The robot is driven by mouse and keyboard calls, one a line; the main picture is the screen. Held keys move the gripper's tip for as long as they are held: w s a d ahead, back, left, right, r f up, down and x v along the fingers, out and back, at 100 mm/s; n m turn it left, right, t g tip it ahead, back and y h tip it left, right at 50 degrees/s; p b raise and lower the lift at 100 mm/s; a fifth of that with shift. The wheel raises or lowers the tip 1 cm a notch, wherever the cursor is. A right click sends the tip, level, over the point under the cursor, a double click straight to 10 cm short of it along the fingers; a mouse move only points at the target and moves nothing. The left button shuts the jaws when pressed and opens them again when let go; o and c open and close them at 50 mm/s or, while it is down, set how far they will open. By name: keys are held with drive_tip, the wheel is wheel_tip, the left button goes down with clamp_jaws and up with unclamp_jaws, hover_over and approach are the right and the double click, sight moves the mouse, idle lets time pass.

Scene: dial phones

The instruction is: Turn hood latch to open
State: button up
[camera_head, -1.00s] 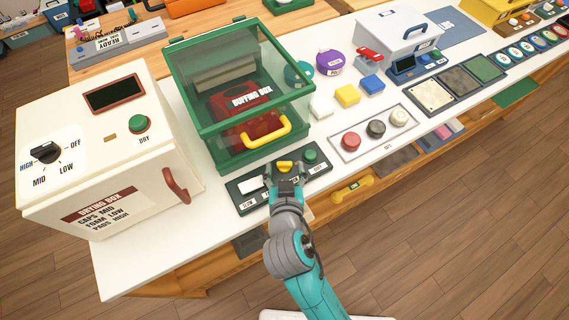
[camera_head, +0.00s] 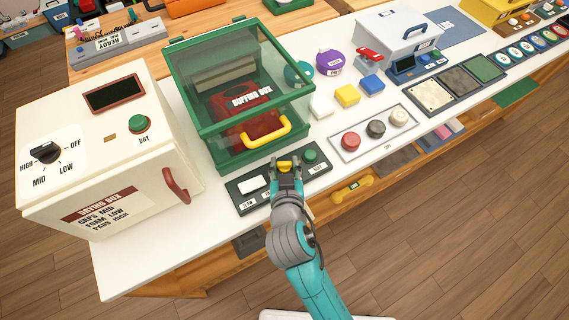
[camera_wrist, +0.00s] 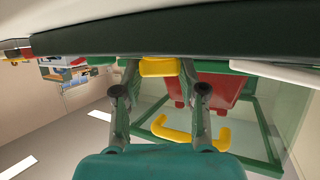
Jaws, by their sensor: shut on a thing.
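The yellow hood latch (camera_head: 285,165) is a small bar on the dark control panel (camera_head: 248,205) in front of the green buffing box. My gripper (camera_head: 285,168) is shut on this latch, one finger at each end. In the wrist view the latch (camera_wrist: 158,67) shows between the fingertips (camera_wrist: 159,72). The buffing box (camera_head: 217,131) has a clear hood with a green frame and a yellow handle (camera_head: 268,134). The hood is down. A red object with a label shows inside. The label by the latch is partly hidden by my gripper.
On the panel, a white switch (camera_head: 252,184) is left of the latch and a green button (camera_head: 310,155) is right. The white drying box (camera_head: 110,150) stands at the left. A tray (camera_head: 372,147) with three round buttons lies to the right. Free floor lies in front.

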drive_tip(key=shift+d+f+n+g+y, duration=0.15)
drive_tip(key=shift+n+g+y, duration=0.15)
drive_tip(key=shift+n+y, duration=0.7)
drive_tip(key=shift+d+f+n+g+y, duration=0.1)
drive_tip(key=shift+n+g+y, duration=0.2)
drive_tip(key=shift+n+y, duration=0.7)
drive_tip(key=shift+w+n+g+y, duration=0.1)
drive_tip(key=shift+n+g+y, duration=0.2)
drive_tip(key=shift+y, duration=0.3)
drive_tip(key=shift+r+n+y, duration=0.1)
drive_tip(key=shift+n+y, duration=0.2)
drive_tip(key=o, duration=1.1)
drive_tip(key=shift+o, duration=0.2)
drive_tip(key=shift+r, duration=0.1)
drive_tip(key=v, duration=1.2)
